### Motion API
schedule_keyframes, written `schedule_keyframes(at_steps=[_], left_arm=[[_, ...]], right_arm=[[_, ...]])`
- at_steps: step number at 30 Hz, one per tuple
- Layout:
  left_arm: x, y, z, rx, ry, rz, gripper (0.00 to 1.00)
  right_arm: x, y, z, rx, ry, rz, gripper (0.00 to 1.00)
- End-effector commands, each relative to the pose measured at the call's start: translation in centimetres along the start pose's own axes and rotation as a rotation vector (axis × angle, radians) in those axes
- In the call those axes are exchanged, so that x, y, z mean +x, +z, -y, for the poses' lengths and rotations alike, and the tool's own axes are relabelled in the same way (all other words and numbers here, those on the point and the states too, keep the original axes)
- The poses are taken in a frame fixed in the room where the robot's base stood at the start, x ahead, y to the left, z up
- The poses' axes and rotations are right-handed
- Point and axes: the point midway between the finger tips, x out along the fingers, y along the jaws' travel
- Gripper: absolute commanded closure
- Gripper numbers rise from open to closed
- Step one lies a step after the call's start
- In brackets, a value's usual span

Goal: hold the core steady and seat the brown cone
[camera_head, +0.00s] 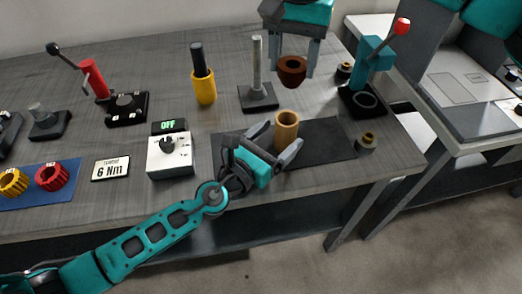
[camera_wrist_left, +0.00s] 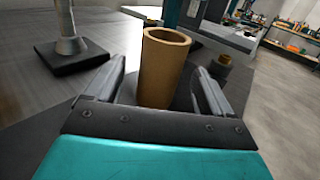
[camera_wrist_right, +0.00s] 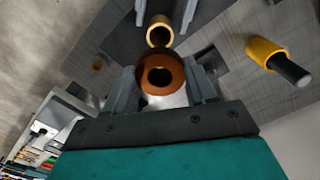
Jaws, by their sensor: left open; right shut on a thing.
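The tan cardboard core (camera_head: 287,128) stands upright on a dark mat (camera_head: 325,140). My left gripper (camera_head: 278,142) is open with its fingers on either side of the core; in the left wrist view the core (camera_wrist_left: 163,70) stands between the fingers with gaps. My right gripper (camera_head: 293,58) is shut on the brown cone (camera_head: 292,70) and holds it in the air, above and behind the core. In the right wrist view the cone (camera_wrist_right: 161,77) sits between the fingers, its hole visible, with the core (camera_wrist_right: 160,32) beyond it.
A metal post on a dark base (camera_head: 258,95) stands left of the cone. A yellow-and-black tool (camera_head: 203,85), a white dial box (camera_head: 170,155) and a red-levered press (camera_head: 100,85) stand further left. A teal press (camera_head: 368,75) and a small dark-and-brass part (camera_head: 366,141) are at right, near the table edge.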

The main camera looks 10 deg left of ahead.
Motion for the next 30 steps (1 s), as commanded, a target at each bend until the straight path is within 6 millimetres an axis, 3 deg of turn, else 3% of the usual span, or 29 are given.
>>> schedule_keyframes(at_steps=[7, 19, 30], left_arm=[[3.1, 0.0, 0.1, -0.001, -0.001, 0.0, 0.17], [3.6, 0.0, 0.1, -0.001, -0.002, -0.001, 0.18], [3.6, 0.0, 0.1, -0.001, -0.002, -0.001, 0.54]], right_arm=[[-0.1, 0.0, 0.0, 0.0, -0.001, -0.001, 0.86], [-0.1, 0.0, 0.0, 0.0, -0.001, -0.001, 0.86], [-0.1, 0.0, 0.0, 0.0, -0.001, -0.001, 0.86]])
